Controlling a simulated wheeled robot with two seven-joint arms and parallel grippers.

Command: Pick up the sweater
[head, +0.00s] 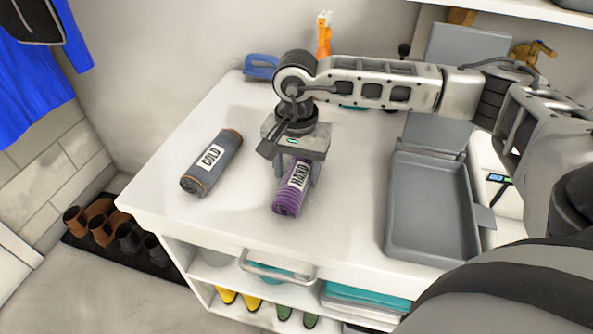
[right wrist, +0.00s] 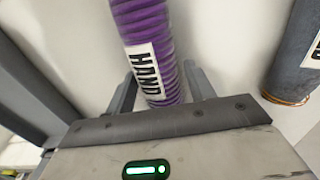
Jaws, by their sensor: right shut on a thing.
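A rolled purple ribbed sweater (head: 288,201) with a white label reading "HAND" is on the white counter (head: 240,220) in the head view. It also shows in the right wrist view (right wrist: 147,25), running up from between the fingers. My right gripper (head: 295,183) points down over it, with one finger on each side, and is shut on it. Part of the roll's far end is hidden under the gripper. I cannot tell whether the roll is clear of the counter. My left gripper is not in view.
A grey roll labelled "COLD" (head: 212,163) lies left of the purple one. A grey open tray (head: 433,215) stands to the right. A blue handled item (head: 261,67) and an orange bottle (head: 324,38) are at the back. A handle (head: 280,272) juts from the counter's front.

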